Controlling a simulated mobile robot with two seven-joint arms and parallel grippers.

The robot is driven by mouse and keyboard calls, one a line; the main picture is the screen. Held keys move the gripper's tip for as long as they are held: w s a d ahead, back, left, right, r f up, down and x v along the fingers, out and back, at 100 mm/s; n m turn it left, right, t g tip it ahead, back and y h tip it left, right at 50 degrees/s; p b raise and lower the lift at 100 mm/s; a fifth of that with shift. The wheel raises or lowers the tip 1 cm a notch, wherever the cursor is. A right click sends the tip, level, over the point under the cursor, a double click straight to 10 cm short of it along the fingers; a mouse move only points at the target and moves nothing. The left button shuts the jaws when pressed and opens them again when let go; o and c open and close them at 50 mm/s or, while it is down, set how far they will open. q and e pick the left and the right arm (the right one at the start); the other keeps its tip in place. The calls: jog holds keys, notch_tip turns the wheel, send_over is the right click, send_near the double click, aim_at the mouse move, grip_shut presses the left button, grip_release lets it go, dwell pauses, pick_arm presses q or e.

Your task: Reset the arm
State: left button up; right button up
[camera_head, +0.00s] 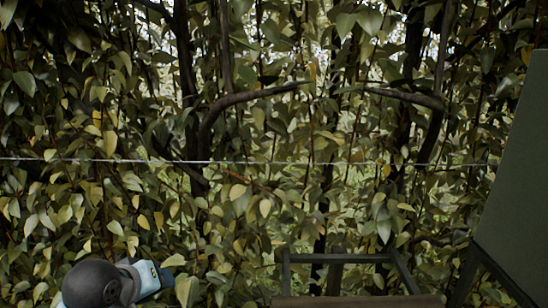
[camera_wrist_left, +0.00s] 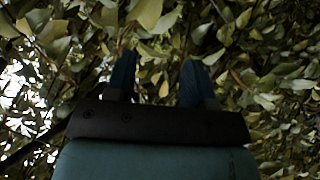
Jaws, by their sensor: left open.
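My left gripper (camera_wrist_left: 158,80) shows in the left wrist view with its two blue fingers apart and only leaves behind the gap. It is open and empty. In the head view, part of my left arm (camera_head: 105,284) shows at the bottom left, a dark round joint and a light blue and white link against the leaves. The fingers are not clear in that view. My right gripper is not in view. No pear can be made out in either view.
Dense foliage (camera_head: 240,190) fills the head view, with dark curved branches (camera_head: 205,125) and a thin horizontal wire (camera_head: 300,163). A dark frame (camera_head: 340,258) stands at the bottom centre, and a large dark panel (camera_head: 515,190) at the right. Leaves surround the left fingers.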

pick_arm(q)
jog(key=s+a+f+m+g+y, duration=0.1)
jog(key=s+f+m+g, duration=0.25)
jog(key=s+f, duration=0.85)
jog(key=s+a+f+m+g+y, duration=0.15)
jog(key=s+f+m, duration=0.4)
jog(key=s, duration=0.95)
jog(key=w+d+f+t+h, duration=0.2)
jog(key=d+f+t, duration=0.1)
jog(key=f, duration=0.4)
jog(key=w+d+f+t+h+p, duration=0.1)
jog(key=w+d+f+t+h, duration=0.1)
jog(key=f, duration=0.5)
jog(key=shift+w+d+f+n+t, duration=0.2)
jog(key=shift+w+d+n+t, duration=0.2)
jog(key=shift+w+d+t, duration=0.5)
jog(key=shift+s+a, duration=0.1)
jog(key=shift+a, duration=0.2)
